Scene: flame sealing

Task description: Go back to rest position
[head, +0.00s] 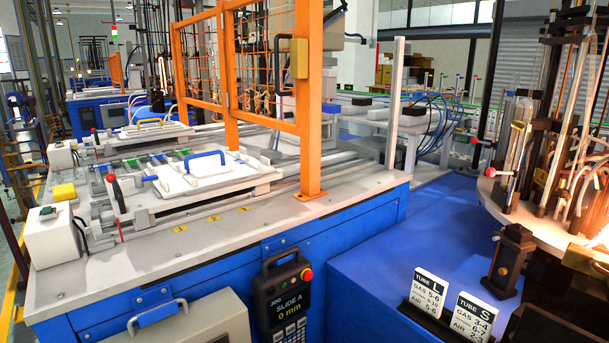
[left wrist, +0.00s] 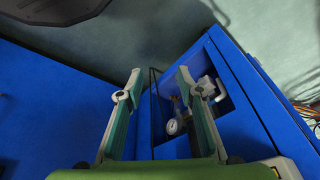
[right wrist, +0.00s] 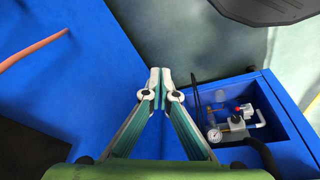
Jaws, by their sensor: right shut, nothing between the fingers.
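Neither gripper shows in the head view. In the left wrist view my left gripper (left wrist: 158,80) has its two fingers well apart, with nothing between them. It hangs in front of blue cabinet panels and a recess holding a pressure gauge (left wrist: 173,127). In the right wrist view my right gripper (right wrist: 160,75) has its fingertips together with nothing held. It is beside a blue cabinet whose recess holds a gauge (right wrist: 212,135) and a valve with a red part (right wrist: 246,108).
In the head view a white-topped workbench (head: 90,275) with an orange frame (head: 310,100) stands at left. A jog pendant (head: 283,295) hangs on its front. At right are two label cards (head: 430,293), a blue surface (head: 370,275) and a round machine with a bright flame (head: 603,238).

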